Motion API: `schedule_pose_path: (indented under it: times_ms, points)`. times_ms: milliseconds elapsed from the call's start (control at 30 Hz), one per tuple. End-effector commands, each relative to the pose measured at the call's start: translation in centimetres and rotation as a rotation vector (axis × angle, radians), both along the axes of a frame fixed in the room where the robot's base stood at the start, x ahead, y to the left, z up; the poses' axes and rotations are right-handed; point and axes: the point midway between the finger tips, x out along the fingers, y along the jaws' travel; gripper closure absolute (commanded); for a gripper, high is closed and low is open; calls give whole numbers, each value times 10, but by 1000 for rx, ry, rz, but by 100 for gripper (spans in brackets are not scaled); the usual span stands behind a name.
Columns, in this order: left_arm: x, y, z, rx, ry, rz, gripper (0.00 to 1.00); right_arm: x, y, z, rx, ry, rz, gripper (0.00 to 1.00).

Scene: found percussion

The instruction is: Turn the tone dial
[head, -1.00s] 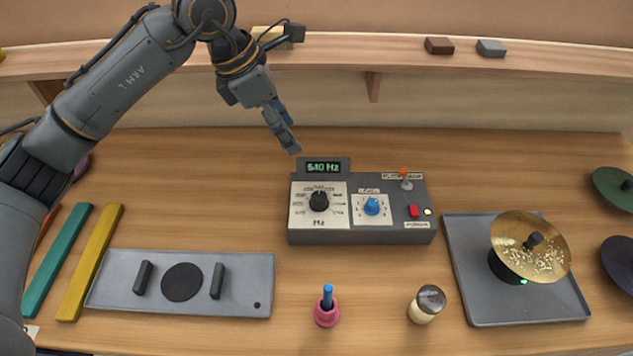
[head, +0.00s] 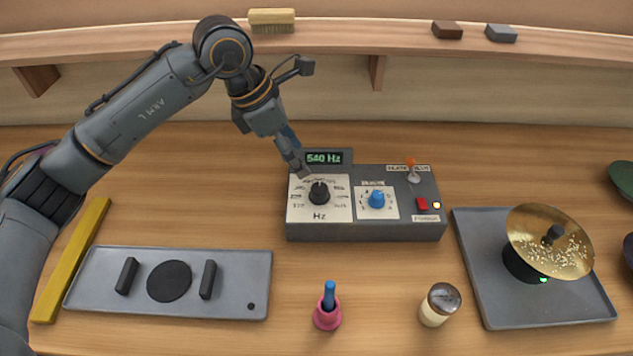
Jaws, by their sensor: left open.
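The tone dial (head: 320,193) is a black knob on a white panel marked Hz, on the left of a grey control box (head: 365,234). The green display (head: 324,158) at the back of the box appears to read 540 Hz. My left gripper (head: 302,171) is open and points down at the back left of the dial, close to it and above the panel's edge. It holds nothing. I cannot tell whether its fingertips touch the box. My right gripper is not in view.
The box also carries a blue level knob (head: 377,199), a red button (head: 422,204) and an orange-tipped switch (head: 412,168). A brass plate (head: 575,252) with grains stands on a grey tray (head: 493,313) at right. A shaker (head: 437,306) and a pink holder (head: 327,316) stand in front.

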Motion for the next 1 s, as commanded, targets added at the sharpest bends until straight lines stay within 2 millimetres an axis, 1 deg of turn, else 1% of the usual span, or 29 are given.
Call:
schedule_pose_path:
  times_ms: [33,300,500,700,933,967,1000]
  points:
    - [0,-5,-9,0,7,0,43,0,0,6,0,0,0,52]
    - [6,-25,-61,0,5,0,43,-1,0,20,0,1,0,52]
    - [9,-35,-87,-1,3,1,43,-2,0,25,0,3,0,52]
    - [10,-39,-96,-2,-1,0,43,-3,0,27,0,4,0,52]
    - [10,-39,-96,-1,-1,0,43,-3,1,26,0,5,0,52]
    - [10,-39,-96,-1,-1,0,49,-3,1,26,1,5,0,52]
    - [11,-39,-96,-1,-1,0,57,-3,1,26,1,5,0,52]
